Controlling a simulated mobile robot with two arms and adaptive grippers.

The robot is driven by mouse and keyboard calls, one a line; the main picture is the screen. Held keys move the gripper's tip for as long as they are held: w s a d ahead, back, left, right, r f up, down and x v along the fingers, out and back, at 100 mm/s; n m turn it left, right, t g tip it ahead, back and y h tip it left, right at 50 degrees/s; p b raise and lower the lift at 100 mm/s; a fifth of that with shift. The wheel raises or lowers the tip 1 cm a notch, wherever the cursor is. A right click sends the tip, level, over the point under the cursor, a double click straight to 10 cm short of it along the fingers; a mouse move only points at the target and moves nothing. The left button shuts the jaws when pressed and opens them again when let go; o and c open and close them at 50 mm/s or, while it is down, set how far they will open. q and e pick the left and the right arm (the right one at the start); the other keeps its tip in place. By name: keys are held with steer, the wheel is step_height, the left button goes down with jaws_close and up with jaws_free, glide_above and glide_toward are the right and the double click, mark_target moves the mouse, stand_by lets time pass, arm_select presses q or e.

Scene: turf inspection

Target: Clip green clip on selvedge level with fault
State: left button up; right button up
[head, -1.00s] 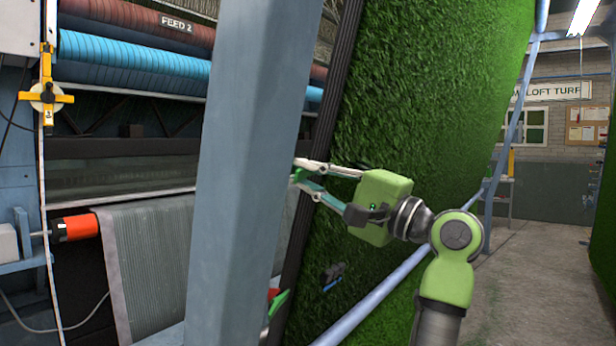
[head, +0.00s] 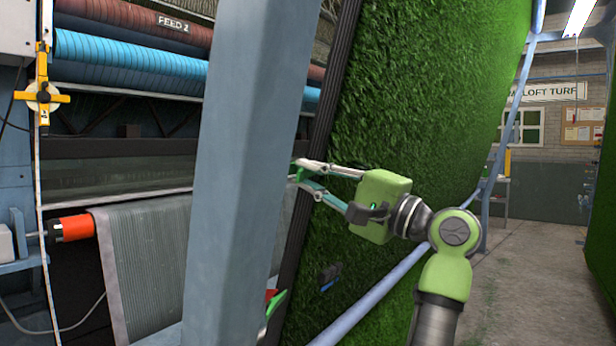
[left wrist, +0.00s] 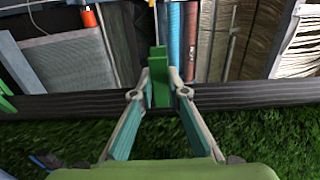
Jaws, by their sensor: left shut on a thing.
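My left gripper (head: 302,172) is shut on a green clip (left wrist: 160,78), which stands between the two fingertips in the left wrist view. In the head view the clip (head: 299,175) is partly hidden by the fingers and close to the grey post. The selvedge, a dark ribbed band (left wrist: 245,97), runs along the edge of the green turf (head: 410,100). The clip's near end overlaps this band in the left wrist view; I cannot tell whether it grips it. I cannot make out the fault. My right gripper is not in view.
A grey post (head: 240,150) stands in front of the selvedge. Lower down, another green piece (head: 275,303) sits at the turf edge. A small dark and blue item (head: 330,275) is on the turf. A blue-grey rail (head: 385,290) slants below my arm. The aisle at right is clear.

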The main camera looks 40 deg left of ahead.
arm_select(q)
steer(key=shift+w+d, duration=0.1)
stand_by(1.1)
steer(key=o, duration=1)
steer(key=shift+d, duration=0.1)
steer(key=shift+c, duration=0.2)
steer(key=shift+w+d, duration=0.1)
